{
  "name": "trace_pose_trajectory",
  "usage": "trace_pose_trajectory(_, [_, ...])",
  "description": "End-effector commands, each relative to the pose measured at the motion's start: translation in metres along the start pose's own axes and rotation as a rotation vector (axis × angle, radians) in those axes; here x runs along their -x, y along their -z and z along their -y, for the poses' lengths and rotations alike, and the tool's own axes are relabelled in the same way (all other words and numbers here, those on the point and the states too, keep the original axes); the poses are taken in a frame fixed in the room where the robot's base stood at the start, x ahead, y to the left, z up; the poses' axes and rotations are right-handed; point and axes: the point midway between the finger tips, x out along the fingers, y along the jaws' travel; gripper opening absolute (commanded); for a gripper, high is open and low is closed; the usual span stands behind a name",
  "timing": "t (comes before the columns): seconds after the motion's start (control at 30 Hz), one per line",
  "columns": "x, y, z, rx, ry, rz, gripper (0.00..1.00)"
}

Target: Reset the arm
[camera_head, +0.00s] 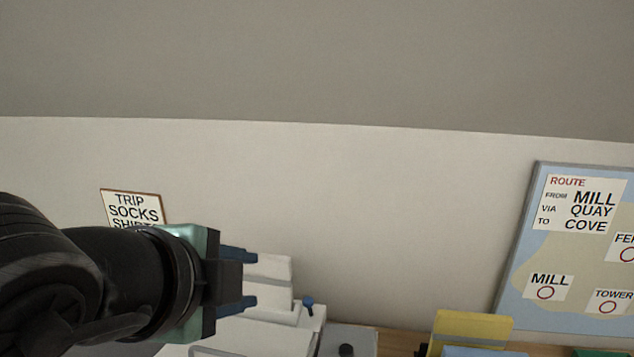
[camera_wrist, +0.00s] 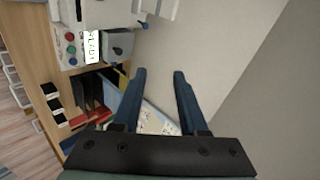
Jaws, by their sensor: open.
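My gripper (camera_head: 250,277) is at the lower left of the head view, on the end of my dark arm. Its two blue fingers point right and stand apart with nothing between them. In the wrist view my gripper (camera_wrist: 160,75) also shows open and empty, with its fingers pointing up the picture. Past the fingertips is bare wall. In the head view a white machine (camera_head: 268,268) stands behind the gripper and is partly hidden by it; I cannot tell the gap between them.
A route board (camera_head: 520,260) hangs at the right. A small sign reading TRIP SOCKS (camera_head: 133,207) is partly covered by my arm. A yellow item (camera_head: 472,326) stands on a wooden surface (camera_head: 398,342). The wrist view shows a wooden desk (camera_wrist: 35,65) at left. The upper wall is clear.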

Motion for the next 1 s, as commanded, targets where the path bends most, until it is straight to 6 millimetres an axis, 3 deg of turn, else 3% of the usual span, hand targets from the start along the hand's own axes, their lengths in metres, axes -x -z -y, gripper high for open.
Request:
trace_pose_trajectory(0.03, [0.004,0.025,0.025,0.033,0.091,-0.049,0.42])
trace_pose_trajectory(0.2, [0.04,0.097,0.11,0.251,0.451,-0.255,0.42])
trace_pose_trajectory(0.4, [0.111,0.141,0.172,0.574,0.795,-0.542,0.42])
trace_pose_trajectory(0.53, [0.156,0.147,0.189,0.782,0.969,-0.721,0.42])
trace_pose_trajectory(0.7, [0.2,0.141,0.189,0.979,1.133,-0.895,0.42])
trace_pose_trajectory(0.8, [0.215,0.137,0.185,1.041,1.192,-0.957,0.42])
trace_pose_trajectory(1.0, [0.227,0.133,0.179,1.083,1.239,-1.004,0.42])
